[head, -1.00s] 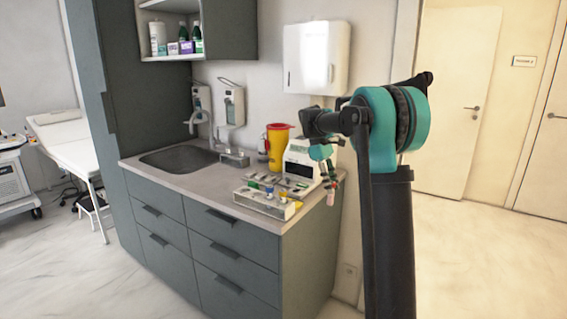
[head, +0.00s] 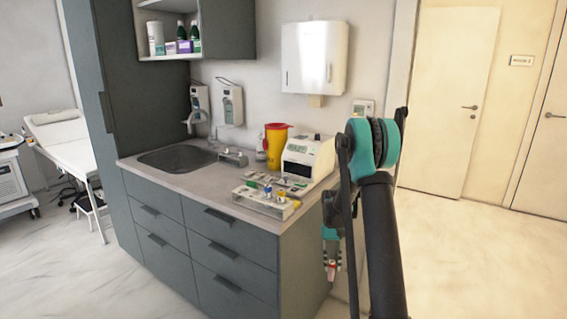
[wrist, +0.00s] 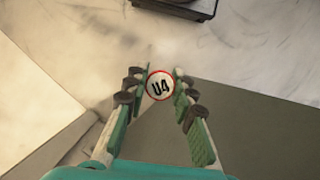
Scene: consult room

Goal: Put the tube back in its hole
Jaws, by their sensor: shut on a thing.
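My gripper (head: 331,258) hangs past the right end of the counter, in front of the cabinet's side. It is shut on a tube (head: 331,267), which shows a red part below the fingers. In the wrist view the tube's round white cap (wrist: 160,86) has a red rim and reads "U4"; it sits between my fingertips (wrist: 158,97). The cap hides the rest of the tube there. A pale rack (head: 262,207) stands at the counter's front right corner. It holds several tubes with green, blue and yellow caps. Its holes are too small to make out.
A white device (head: 308,160) and a yellow bin with a red lid (head: 276,145) stand behind the rack. A sink (head: 178,160) is set in the counter (head: 215,186) to the left. The floor (head: 460,250) at right is open.

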